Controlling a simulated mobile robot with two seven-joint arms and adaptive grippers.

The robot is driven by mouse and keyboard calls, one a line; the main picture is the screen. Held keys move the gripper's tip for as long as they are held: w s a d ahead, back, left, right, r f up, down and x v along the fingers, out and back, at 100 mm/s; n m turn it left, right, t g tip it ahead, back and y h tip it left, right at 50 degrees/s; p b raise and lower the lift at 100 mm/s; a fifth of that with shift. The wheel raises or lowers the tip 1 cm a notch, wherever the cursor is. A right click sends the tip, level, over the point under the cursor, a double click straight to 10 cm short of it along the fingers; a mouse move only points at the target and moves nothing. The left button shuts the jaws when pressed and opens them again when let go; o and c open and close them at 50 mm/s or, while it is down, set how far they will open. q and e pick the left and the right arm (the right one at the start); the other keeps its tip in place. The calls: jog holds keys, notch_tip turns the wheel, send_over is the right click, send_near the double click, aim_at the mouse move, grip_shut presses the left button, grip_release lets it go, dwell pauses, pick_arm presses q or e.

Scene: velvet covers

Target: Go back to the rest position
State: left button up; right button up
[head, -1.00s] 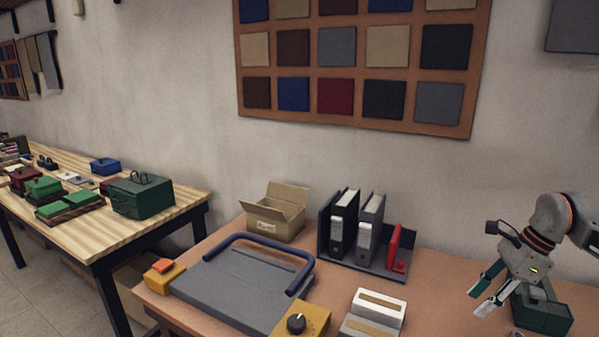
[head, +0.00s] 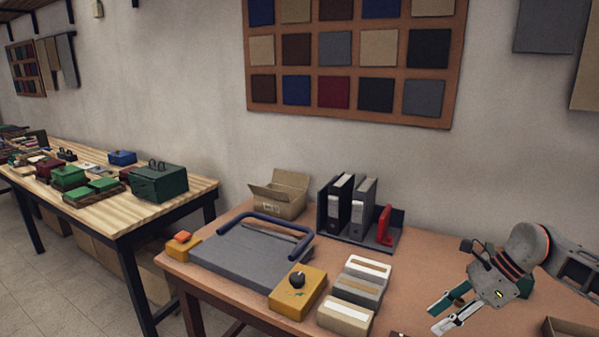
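My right gripper (head: 449,315) shows at the lower right of the head view, over the brown table (head: 230,221). Its two fingers are spread apart with nothing between them. My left gripper is not in the head view.
A wooden table (head: 101,208) with boxes stands left.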

jog(key=s+a+f+m+t+y, duration=0.15)
jog(key=a+m+t+y, duration=0.45)
jog(key=a, duration=0.7)
jog(key=s+a+r+m+t+y, duration=0.1)
jog(key=s+a+m+y, duration=0.25)
jog(key=a+m, duration=0.7)
jog(key=s+d+f+m+h, duration=0.2)
jog(key=s+f+m+h, duration=0.2)
jog(key=f+m, duration=0.4)
jog(key=s+d+f+m+t+h, duration=0.1)
jog(key=s+d+f+m+h, duration=0.2)
jog(key=s+f+m+h, duration=0.2)
jog(key=s+d+f+m+t+h, duration=0.1)
jog(key=s+d+f+m+h, duration=0.2)
jog(key=s+f+m, duration=0.4)
notch_tip(320, 180, down, 5)
jog(key=m+h, duration=0.1)
jog(key=m, duration=0.8)
jog(key=shift+d+h, duration=0.25)
jog(key=shift+h, duration=0.1)
jog(key=shift+r, duration=0.1)
